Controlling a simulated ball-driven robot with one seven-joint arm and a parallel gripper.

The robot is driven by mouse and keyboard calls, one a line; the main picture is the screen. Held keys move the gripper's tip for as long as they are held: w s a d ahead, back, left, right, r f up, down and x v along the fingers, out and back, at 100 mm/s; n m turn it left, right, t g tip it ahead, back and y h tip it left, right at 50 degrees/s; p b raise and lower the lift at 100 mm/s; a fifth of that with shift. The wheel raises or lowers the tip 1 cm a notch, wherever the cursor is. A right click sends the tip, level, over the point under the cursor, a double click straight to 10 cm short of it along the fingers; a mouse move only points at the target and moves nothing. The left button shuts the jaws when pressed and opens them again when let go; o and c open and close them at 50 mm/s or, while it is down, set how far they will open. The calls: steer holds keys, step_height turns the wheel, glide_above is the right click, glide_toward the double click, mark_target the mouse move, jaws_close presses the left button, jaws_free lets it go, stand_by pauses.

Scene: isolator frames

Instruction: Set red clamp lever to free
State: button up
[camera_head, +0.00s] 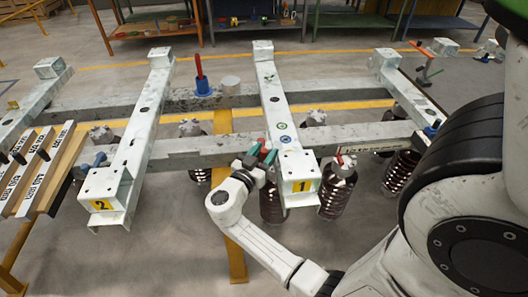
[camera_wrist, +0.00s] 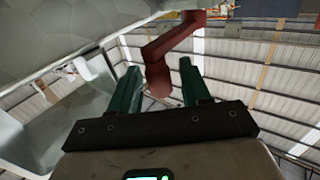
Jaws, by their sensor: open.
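A red clamp lever (camera_wrist: 158,72) hangs down between the two green fingers of my gripper (camera_wrist: 160,68) in the wrist view. It is bent, with a thicker rounded end. The fingers stand apart on either side of it, and I cannot see either one pressing on it. In the head view my gripper (camera_head: 262,153) is at the left side of the beam end marked 1 (camera_head: 298,172). Only a small red bit of the lever (camera_head: 262,143) shows there; its base is hidden.
Another red lever (camera_head: 200,68) stands upright on a blue base on the rear crossbeam. A red-handled part (camera_head: 342,158) is right of beam 1. Dark coil springs (camera_head: 335,197) stand below the frame. Beam 2 (camera_head: 103,187) is at the left, beside labelled bars (camera_head: 40,178).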

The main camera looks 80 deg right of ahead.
jaws_close()
stand_by(0.4)
